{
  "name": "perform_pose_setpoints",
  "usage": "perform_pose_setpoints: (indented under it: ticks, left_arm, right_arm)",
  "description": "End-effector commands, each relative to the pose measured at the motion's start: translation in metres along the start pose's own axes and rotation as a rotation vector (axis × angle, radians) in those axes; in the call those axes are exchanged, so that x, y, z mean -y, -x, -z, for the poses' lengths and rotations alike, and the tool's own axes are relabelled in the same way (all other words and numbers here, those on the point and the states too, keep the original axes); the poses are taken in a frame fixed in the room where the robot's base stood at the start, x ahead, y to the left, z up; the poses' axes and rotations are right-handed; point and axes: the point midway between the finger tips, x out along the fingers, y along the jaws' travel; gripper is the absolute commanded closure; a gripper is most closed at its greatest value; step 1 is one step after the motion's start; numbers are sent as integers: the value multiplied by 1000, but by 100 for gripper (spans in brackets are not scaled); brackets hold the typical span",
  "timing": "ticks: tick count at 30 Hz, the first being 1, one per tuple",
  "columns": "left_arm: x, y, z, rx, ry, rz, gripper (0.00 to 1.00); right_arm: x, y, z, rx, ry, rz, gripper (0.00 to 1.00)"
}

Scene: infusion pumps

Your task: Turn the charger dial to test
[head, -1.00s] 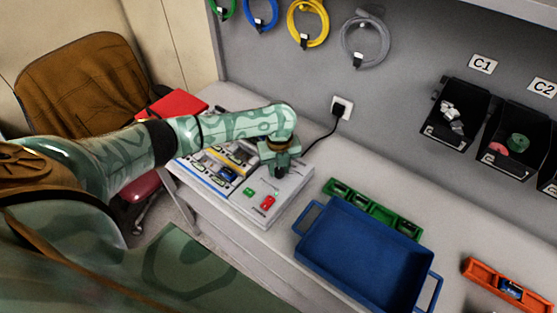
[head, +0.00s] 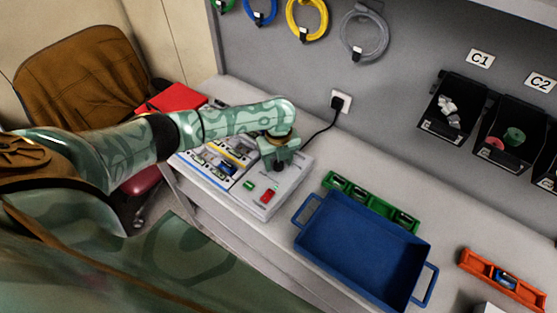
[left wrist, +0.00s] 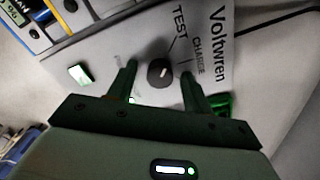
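The grey charger (head: 288,195) lies on the bench, with batteries in its left bays. In the left wrist view, its black round dial (left wrist: 160,72) has a pale pointer mark that appears to face the CHARGE side. The printed word TEST (left wrist: 179,24) is above CHARGE (left wrist: 198,55). My left gripper (head: 279,165) is over the charger's back right part and hides the dial in the head view. Its fingers (left wrist: 159,77) are open on either side of the dial, with visible gaps. My right gripper is not in view.
A blue tray (head: 315,245) and a green battery holder (head: 337,181) are right of the charger. A black cord runs from the charger to a wall socket (head: 340,101). A red object (head: 172,99) lies behind my left arm. An orange holder (head: 475,264) is at the right.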

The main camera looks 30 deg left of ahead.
Motion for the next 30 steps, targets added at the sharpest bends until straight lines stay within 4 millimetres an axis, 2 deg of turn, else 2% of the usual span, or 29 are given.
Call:
perform_pose_setpoints:
  ticks: [5, 8, 15, 21, 24, 30]
  left_arm:
    - [0, 8, -1, 2, -1, 1, 50]
    - [0, 25, -1, 2, -2, 2, 50]
    - [0, 91, -1, 3, -3, 4, 50]
    - [0, 137, -1, 2, -1, 2, 50]
    - [0, 152, -1, 1, 0, 2, 50]
    - [0, 163, 0, 0, 0, 0, 50]
  right_arm:
    - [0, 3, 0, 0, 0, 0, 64]
    - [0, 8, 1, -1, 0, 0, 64]
    - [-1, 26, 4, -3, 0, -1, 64]
    - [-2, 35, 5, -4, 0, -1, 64]
    - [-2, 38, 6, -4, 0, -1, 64]
    - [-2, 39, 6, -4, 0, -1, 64]
